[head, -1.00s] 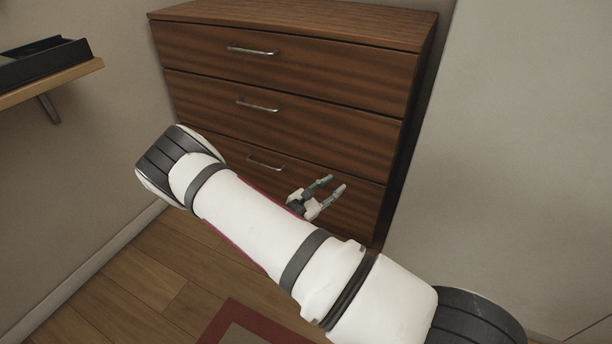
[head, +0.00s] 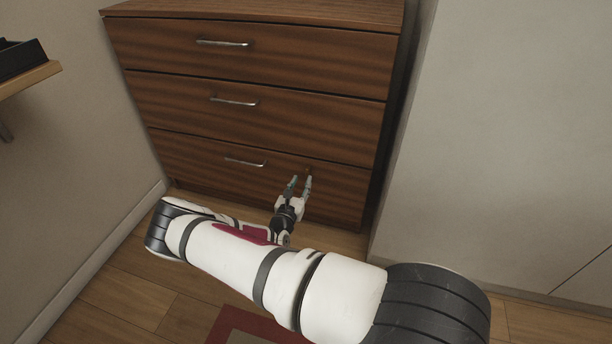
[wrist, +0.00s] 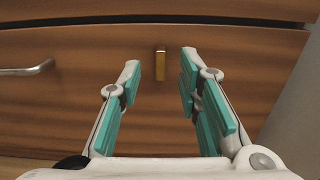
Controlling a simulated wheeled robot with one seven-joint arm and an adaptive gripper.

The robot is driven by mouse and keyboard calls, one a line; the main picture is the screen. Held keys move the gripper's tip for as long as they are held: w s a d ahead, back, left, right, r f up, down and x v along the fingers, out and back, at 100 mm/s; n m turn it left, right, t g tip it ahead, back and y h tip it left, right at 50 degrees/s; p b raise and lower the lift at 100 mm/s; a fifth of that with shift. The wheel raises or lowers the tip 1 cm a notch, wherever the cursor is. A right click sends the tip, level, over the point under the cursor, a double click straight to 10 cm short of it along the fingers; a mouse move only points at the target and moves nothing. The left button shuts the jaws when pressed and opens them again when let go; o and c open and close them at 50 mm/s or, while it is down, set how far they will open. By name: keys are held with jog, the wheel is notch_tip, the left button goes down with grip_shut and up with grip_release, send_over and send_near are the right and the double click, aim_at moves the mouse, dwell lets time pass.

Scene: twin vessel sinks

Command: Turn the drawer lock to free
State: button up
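The drawer lock (wrist: 160,65) is a small brass upright bar on the face of the bottom drawer (wrist: 240,75). In the wrist view it stands between and beyond my fingertips, apart from them. In the head view the lock (head: 308,170) is a tiny dark spot, partly hidden at the tip of my gripper (head: 299,181). My gripper is open with nothing between its fingers, and in the wrist view its teal-padded fingers (wrist: 160,68) point at the drawer front.
The wooden chest (head: 250,70) has three drawers with metal bar handles; the bottom handle (head: 245,162) is left of the lock. A pale wall (head: 510,130) stands close on the right. A shelf (head: 28,82) is at the left. Wood floor (head: 125,290) lies in front.

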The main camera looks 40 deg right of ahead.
aim_at(307, 170)
jog(key=b+x, duration=0.2)
jog(key=x, duration=0.4)
jog(key=shift+w+d, duration=0.2)
jog(key=shift+d, duration=0.15)
grip_shut()
